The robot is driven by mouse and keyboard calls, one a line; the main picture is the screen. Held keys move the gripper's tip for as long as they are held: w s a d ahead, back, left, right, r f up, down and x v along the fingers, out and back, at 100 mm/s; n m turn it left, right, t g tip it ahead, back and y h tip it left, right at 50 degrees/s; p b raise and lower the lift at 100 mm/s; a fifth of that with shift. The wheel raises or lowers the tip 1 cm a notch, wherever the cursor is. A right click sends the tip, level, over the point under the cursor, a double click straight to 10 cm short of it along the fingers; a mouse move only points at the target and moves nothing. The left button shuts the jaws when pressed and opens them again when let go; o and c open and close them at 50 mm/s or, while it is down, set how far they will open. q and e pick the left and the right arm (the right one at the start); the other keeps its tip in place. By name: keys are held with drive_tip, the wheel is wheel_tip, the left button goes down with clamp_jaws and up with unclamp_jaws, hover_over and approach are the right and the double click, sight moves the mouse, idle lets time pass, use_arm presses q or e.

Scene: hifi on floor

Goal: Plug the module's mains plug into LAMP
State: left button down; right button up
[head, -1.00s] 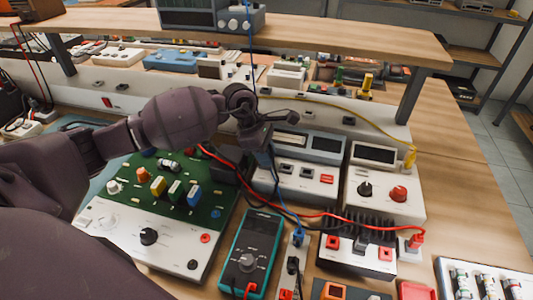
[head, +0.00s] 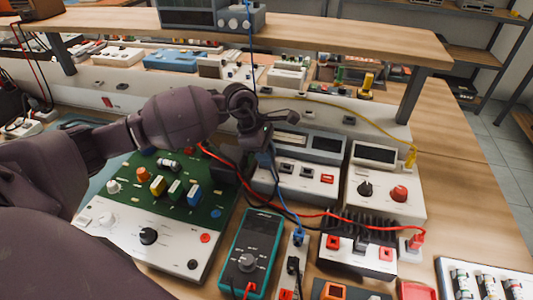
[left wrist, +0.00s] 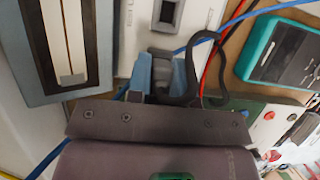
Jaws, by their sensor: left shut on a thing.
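My left gripper (head: 264,160) is over the left part of a white and grey bench unit (head: 328,184). In the left wrist view its blue fingers (left wrist: 160,76) are shut on a dark grey plug (left wrist: 160,58). A thick black cable (left wrist: 205,37) loops off to the right of the plug. Just beyond the plug is a white panel with a grey-framed socket (left wrist: 167,14). Two sockets (head: 296,170) and a red switch (head: 327,179) show on the unit's front. I cannot read a LAMP label. The plug's pins and its contact with the panel are hidden. My right gripper is not in view.
A green circuit board module (head: 205,215) lies left, a teal multimeter (head: 250,252) in front. A black heatsink unit (head: 357,246) and a white unit with two knobs (head: 384,187) stand right. Red and blue leads cross the area. A wooden shelf (head: 330,38) hangs behind.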

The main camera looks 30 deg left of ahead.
use_arm(q)
drive_tip(key=c, duration=0.9)
unclamp_jaws()
drive_tip(key=shift+c, duration=0.2)
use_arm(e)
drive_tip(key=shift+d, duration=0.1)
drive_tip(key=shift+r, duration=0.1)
use_arm(q)
drive_tip(key=v, duration=0.4)
drive_tip(key=shift+a, duration=0.1)
drive_tip(key=w+d+p+v, duration=0.1)
drive_tip(key=p+v, duration=0.1)
drive_tip(key=v, duration=0.9)
drive_tip(key=shift+s+d+r, duration=0.25)
drive_tip(key=shift+d+r, duration=0.05)
drive_tip(key=shift+r, duration=0.25)
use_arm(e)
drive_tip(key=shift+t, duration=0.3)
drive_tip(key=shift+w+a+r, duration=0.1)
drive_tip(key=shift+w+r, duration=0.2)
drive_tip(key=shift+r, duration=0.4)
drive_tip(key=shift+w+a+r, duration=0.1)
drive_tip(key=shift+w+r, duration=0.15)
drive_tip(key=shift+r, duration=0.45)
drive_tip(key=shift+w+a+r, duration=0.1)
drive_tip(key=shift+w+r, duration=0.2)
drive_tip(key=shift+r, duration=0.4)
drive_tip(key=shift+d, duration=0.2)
